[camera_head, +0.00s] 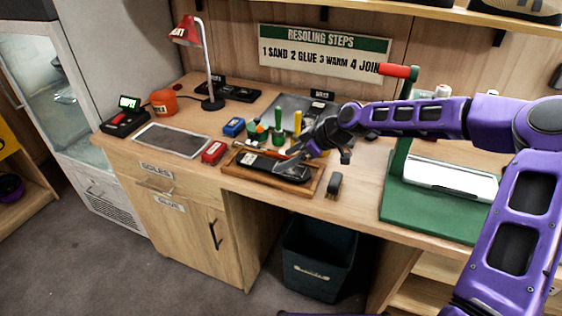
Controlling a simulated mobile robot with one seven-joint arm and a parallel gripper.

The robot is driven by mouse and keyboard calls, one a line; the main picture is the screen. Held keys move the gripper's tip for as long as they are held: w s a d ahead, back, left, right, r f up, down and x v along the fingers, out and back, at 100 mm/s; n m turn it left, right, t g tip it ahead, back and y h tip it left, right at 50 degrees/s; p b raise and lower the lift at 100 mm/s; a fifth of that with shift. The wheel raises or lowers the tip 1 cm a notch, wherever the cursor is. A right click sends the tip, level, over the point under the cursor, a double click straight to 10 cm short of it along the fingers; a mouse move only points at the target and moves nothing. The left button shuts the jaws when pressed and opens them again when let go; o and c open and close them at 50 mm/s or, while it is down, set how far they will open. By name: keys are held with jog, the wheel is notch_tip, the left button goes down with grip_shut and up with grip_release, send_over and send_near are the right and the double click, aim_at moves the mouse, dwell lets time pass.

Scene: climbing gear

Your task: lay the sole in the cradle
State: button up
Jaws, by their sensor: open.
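The cradle is a shallow wooden tray (231,168) near the front edge of the bench. A long black sole (262,164) lies inside it, lengthwise between its rims, and looks flat. My gripper (298,160) is open over the right end of the tray, with its fingers close to the sole. Whether the fingers touch the sole cannot be told. The gripper hides part of the sole's right end and the tray's back rim.
A green press (425,205) is at right, a red lamp (187,32) at back left.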

jog(key=v, duration=0.8)
jog(key=shift+s+d+r, duration=0.15)
jog(key=shift+r, duration=0.05)
